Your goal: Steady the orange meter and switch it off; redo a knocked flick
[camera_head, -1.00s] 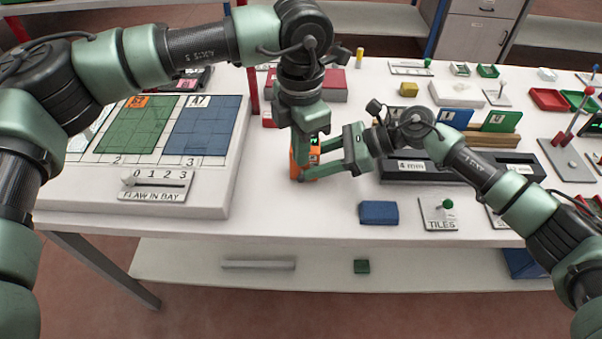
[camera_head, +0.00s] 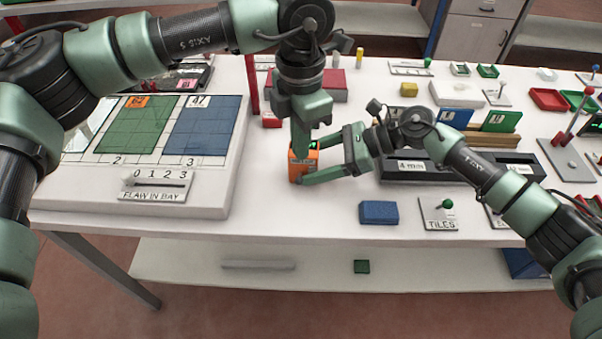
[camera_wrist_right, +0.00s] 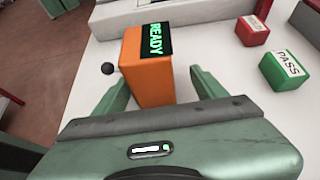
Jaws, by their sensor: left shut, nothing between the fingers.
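The orange meter (camera_head: 301,166) stands upright on the table in the head view. In the right wrist view the meter (camera_wrist_right: 150,70) shows a lit green READY display on top and a black ball knob (camera_wrist_right: 108,68) sticking out at its left side. My right gripper (camera_head: 328,162) has its fingers on either side of the meter; in the wrist view a gap shows between the right finger and the meter. My left gripper (camera_head: 301,150) is shut and empty, pointing down at the meter's top; I cannot tell whether it touches.
A blue block (camera_head: 379,212) and the TILES lever plate (camera_head: 439,213) lie right of the meter. The FLAW IN BAY panel (camera_head: 215,200) is to the left. In the wrist view a red block (camera_wrist_right: 252,30) and a green PASS block (camera_wrist_right: 285,70) stand nearby.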

